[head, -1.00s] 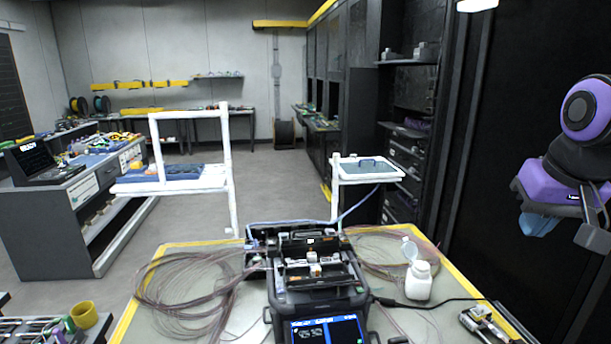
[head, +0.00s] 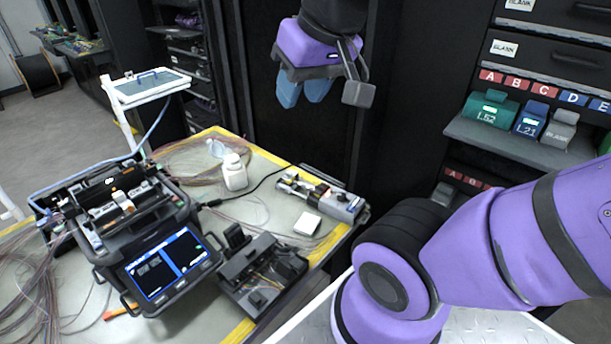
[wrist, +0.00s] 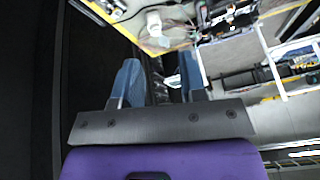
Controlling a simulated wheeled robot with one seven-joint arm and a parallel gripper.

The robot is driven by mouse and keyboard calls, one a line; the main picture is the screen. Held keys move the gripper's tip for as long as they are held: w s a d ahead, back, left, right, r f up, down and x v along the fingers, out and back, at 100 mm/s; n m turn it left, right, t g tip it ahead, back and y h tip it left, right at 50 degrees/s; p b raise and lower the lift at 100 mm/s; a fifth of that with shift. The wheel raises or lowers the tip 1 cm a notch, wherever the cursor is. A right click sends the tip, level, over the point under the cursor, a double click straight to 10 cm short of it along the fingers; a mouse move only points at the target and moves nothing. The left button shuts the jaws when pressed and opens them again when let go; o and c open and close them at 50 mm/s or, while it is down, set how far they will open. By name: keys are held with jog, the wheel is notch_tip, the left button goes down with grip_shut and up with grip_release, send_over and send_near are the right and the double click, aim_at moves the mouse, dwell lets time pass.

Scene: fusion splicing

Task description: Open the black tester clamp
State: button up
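A black device (head: 262,272) with levers and thin fibres lies at the front right of the work table. A grey-and-black tool (head: 322,196) with a red part lies behind it near the table's right edge. I cannot tell for certain which one bears the black tester clamp, nor whether that clamp is open or shut. My gripper (head: 303,92) hangs above and beyond the table's far right side, in front of dark cabinets, well apart from both. In the wrist view its two blue fingers (wrist: 160,75) are spread with nothing between them.
A black fusion splicer (head: 145,235) with a lit screen stands at the table's left. A white bottle (head: 234,172), a small white box (head: 307,223), coiled fibres and a black cable lie around. A shelf (head: 520,139) with labelled boxes is at the right.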

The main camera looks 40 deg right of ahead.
jog(key=w+d+f+m+g+y, duration=0.25)
jog(key=w+f+m, duration=0.25)
jog(key=w+m, duration=0.35)
jog(key=m+g+h, duration=0.3)
jog(key=m, duration=2)
send_over(320, 185)
notch_tip(320, 185, down, 30)
jog(key=shift+t, duration=0.25)
notch_tip(320, 185, down, 10)
jog(key=shift+a+f, duration=0.1)
jog(key=shift+f, duration=0.15)
grip_shut()
